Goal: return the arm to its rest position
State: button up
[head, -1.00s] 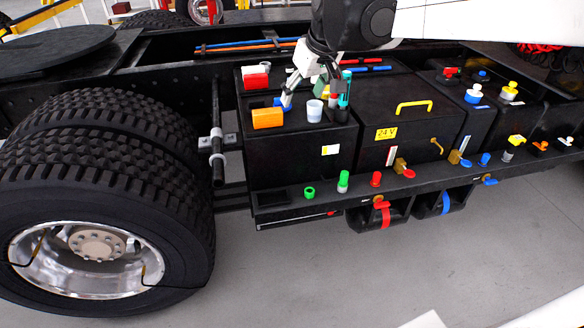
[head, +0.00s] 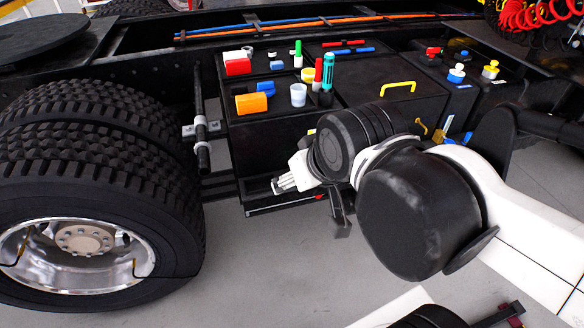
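My gripper (head: 281,187) is in the middle of the head view, in front of the truck's black side box (head: 262,140). Its pale fingers point left, and I cannot tell whether they are apart or together. No object shows in them. My white and black arm reaches in from the lower right, folded in front of the truck and hiding much of the lower ledge. The gripper is apart from the items on the box top.
The box top holds an orange block (head: 252,103), a red block (head: 238,67), a white cup (head: 298,95) and a teal bottle (head: 327,72). A yellow handle (head: 398,86) is to their right. Large twin tyres (head: 90,160) stand at left.

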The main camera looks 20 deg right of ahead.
jog(key=shift+f, duration=0.1)
notch_tip(320, 180, down, 4)
jog(key=b, duration=0.4)
dwell(0.9)
